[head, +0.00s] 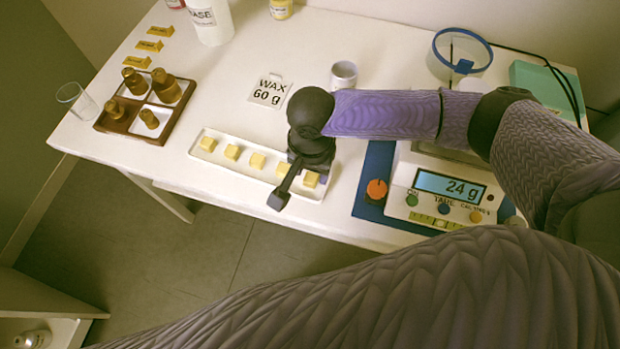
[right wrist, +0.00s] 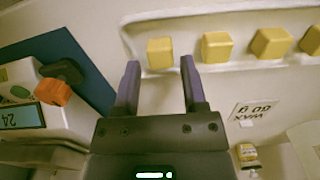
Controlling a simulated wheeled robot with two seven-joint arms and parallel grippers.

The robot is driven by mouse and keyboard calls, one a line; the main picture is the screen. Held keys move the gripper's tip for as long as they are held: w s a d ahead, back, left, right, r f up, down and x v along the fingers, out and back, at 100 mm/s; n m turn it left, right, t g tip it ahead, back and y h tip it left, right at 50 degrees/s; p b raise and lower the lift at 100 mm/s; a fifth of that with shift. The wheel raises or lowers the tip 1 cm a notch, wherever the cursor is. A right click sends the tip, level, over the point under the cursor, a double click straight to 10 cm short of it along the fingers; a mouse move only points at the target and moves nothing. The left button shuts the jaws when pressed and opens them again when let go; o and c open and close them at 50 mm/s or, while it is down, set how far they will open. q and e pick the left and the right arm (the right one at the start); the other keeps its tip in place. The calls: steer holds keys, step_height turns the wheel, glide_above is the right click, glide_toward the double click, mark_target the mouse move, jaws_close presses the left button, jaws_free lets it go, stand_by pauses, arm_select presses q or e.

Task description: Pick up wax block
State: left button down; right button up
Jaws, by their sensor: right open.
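Several small yellow wax blocks (head: 257,161) stand in a row in a long white tray (head: 226,174) near the table's front edge. My right gripper (head: 289,188) is over the right end of the tray and hides part of it. In the right wrist view my right gripper (right wrist: 159,68) is open and empty. The end wax block (right wrist: 160,53) shows between the fingertips and just beyond them; I cannot tell the height gap. This end block also shows in the head view (head: 311,179), right of the gripper. My left gripper is not in view.
A "WAX 60 g" card (head: 270,91) and a white cup (head: 343,75) are behind. A brown bottle tray (head: 128,125) is at left.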

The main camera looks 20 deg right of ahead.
step_height(320, 180, down, 2)
steer(key=shift+f, duration=0.1)
steer(key=shift+r, duration=0.2)
steer(key=c, duration=0.7)
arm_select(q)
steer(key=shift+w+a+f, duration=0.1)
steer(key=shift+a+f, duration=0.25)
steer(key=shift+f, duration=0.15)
arm_select(e)
jaws_close()
steer(key=shift+r, duration=0.15)
